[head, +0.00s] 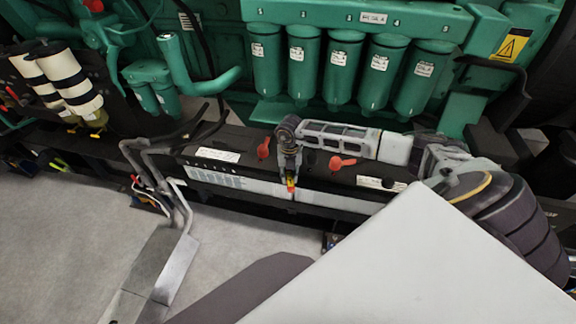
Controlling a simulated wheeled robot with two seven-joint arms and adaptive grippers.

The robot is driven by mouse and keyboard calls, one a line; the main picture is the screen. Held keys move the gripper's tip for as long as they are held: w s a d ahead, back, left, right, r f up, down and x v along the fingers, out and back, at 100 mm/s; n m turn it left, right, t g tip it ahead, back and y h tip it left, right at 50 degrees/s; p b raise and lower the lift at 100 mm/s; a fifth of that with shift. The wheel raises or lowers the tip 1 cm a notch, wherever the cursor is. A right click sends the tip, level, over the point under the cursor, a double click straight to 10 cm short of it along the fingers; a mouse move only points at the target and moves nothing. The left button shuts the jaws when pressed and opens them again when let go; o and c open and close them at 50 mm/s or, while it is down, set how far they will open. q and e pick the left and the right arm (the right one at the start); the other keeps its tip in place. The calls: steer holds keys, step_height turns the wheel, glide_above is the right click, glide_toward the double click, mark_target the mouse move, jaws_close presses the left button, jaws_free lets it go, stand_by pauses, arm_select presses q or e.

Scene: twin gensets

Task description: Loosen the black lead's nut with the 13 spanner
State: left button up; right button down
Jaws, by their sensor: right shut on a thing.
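My right gripper (289,172) reaches in from the right and points down at the front edge of the black battery box below the green engine. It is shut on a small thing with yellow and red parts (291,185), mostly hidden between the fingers. It may be the 13 spanner, but its shape and size mark cannot be made out. I cannot tell whether it touches the box or the lead. The black lead's nut cannot be picked out. A black cable (219,108) runs down left of the box. My left gripper is not in view.
Red levers or caps (263,149) (341,162) stand on the box either side of my gripper. Green filter canisters (303,68) hang behind it. Grey floor (60,240) is clear at lower left.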

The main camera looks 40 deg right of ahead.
steer(key=shift+s+d+f, duration=0.1)
steer(key=shift+s+d, duration=0.2)
steer(key=shift+d, duration=0.4)
steer(key=shift+s+d+n, duration=0.1)
steer(key=shift+d+n, duration=0.05)
steer(key=shift+n, duration=0.25)
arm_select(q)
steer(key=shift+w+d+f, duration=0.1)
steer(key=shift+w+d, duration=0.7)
arm_select(e)
steer(key=shift+d, duration=0.1)
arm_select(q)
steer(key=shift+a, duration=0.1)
arm_select(e)
steer(key=shift+s+d+n, duration=0.15)
steer(key=shift+d+n, duration=0.2)
steer(key=shift+n, duration=0.05)
steer(key=shift+s+d+n+b, duration=0.1)
steer(key=shift+d+n+b, duration=0.2)
steer(key=shift+d+n, duration=0.1)
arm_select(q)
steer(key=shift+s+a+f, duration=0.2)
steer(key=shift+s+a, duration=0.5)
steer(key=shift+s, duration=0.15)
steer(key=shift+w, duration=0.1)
